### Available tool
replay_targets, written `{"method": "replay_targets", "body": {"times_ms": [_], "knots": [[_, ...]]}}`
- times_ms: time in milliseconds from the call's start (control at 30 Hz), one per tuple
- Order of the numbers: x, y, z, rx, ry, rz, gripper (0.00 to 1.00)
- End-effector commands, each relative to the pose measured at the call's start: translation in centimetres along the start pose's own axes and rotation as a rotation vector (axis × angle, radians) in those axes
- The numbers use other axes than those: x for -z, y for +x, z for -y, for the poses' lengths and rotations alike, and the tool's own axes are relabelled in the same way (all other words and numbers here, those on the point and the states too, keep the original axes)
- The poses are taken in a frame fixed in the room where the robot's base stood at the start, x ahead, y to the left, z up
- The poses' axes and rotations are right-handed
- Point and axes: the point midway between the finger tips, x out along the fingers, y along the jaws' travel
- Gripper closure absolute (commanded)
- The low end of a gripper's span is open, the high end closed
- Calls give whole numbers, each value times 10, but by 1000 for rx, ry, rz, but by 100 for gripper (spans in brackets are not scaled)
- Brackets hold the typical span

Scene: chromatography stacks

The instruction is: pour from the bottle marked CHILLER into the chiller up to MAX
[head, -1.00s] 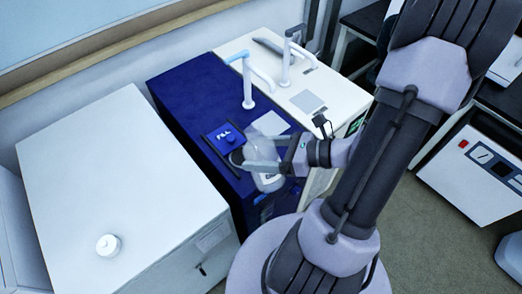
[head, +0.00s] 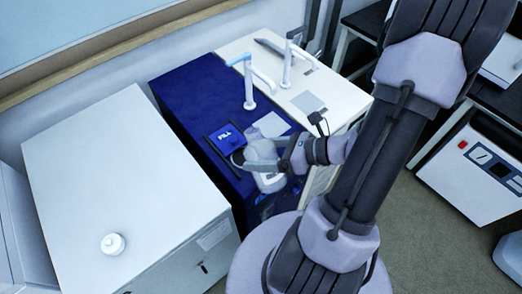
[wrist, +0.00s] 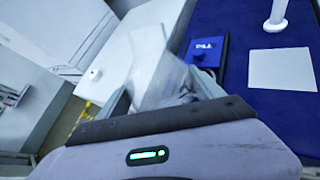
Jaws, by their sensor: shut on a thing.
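My gripper (head: 262,163) is shut on a pale, translucent bottle (head: 266,148) above the front of the dark blue chiller. The bottle is tilted; it also shows in the wrist view (wrist: 152,65), between the fingers. No lettering on it can be read. The blue chiller (head: 190,85) has a panel marked FILL (head: 223,134) just beyond the bottle, up and to the left in the head view. In the wrist view the FILL panel (wrist: 207,47) lies right of the bottle. I cannot see any stream, the liquid level or a MAX mark.
A white cabinet (head: 110,160) stands left of the chiller with a round white cap (head: 112,244) on top. A white unit (head: 245,46) adjoins the chiller on the right. A tap-like spout (head: 248,90) rises from the chiller top, behind the FILL panel.

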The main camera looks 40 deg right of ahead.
Motion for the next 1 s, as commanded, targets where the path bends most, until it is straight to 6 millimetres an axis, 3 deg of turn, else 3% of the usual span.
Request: {"method": "replay_targets", "body": {"times_ms": [1000], "knots": [[5,-4,-2,1,88,-130,96]]}}
